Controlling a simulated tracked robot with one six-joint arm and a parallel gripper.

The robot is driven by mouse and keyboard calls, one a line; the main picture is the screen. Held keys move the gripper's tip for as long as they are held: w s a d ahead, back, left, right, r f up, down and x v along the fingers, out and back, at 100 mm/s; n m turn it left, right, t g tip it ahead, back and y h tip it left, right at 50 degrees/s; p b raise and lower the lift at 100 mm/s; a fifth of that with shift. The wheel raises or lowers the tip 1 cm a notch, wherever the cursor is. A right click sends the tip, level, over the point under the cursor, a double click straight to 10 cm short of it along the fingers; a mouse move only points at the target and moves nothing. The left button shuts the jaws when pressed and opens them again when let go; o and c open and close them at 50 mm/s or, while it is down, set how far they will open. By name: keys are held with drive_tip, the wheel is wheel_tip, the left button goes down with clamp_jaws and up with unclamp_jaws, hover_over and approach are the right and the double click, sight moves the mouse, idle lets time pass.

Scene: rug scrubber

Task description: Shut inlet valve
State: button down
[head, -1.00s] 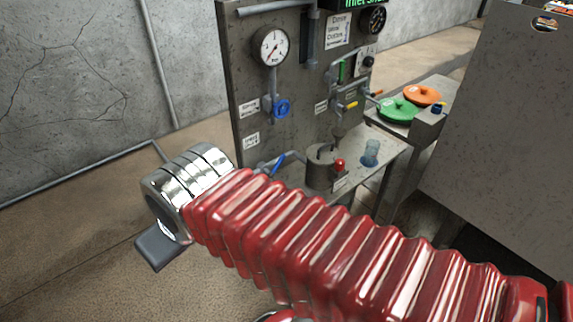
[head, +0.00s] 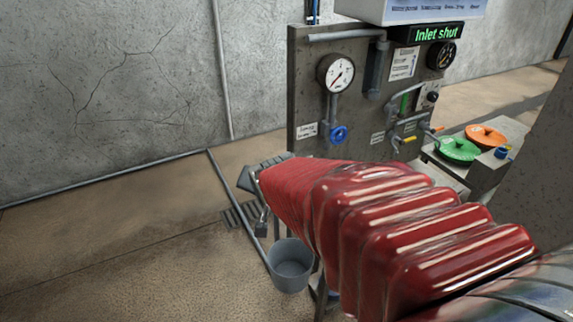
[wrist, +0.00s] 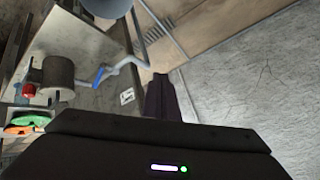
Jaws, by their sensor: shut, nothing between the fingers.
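In the head view the panel's display (head: 437,33) reads "Inlet shut" in green. A blue handwheel (head: 338,134) sits below the round white gauge on the grey panel. In the wrist view a blue lever (wrist: 100,76) sits on a grey pipe, left of my gripper (wrist: 161,76). My gripper is shut and empty, with visible space between it and the lever. I cannot tell from the labels which handle is the inlet valve.
A grey bucket (head: 290,263) stands on the floor below my arm, near a floor grate (head: 240,213). Green (head: 459,150) and orange (head: 486,135) discs lie on the side bench at right. A grey pot (wrist: 59,75) is near the lever. The floor at left is clear.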

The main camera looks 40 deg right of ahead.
drive_tip(key=d+f+m+t+h, duration=0.1)
drive_tip(key=d+f+m, duration=0.35)
drive_tip(key=d, duration=0.45)
drive_tip(key=d+f+m+h, duration=0.1)
drive_tip(key=d+f+m, duration=0.35)
drive_tip(key=d, duration=0.35)
drive_tip(key=s+d+f+m+t+h, duration=0.2)
drive_tip(key=s+d+f+m, duration=0.6)
drive_tip(key=d+m, duration=0.3)
drive_tip(key=shift+f+m+t, duration=0.4)
drive_tip(key=shift+f+m, duration=0.4)
drive_tip(key=shift+f, duration=0.1)
drive_tip(key=shift+w, duration=0.1)
drive_tip(key=x, duration=0.9)
drive_tip(key=shift+w+d+f, duration=0.2)
drive_tip(key=shift+f, duration=0.05)
drive_tip(key=shift+w+r, duration=0.15)
drive_tip(key=shift+w, duration=0.05)
drive_tip(key=shift+w+a+r, duration=0.25)
drive_tip(key=shift+a+r, duration=0.35)
drive_tip(key=shift+r, duration=0.05)
drive_tip(key=shift+w+a+r, duration=0.3)
drive_tip(key=shift+a+r, duration=0.3)
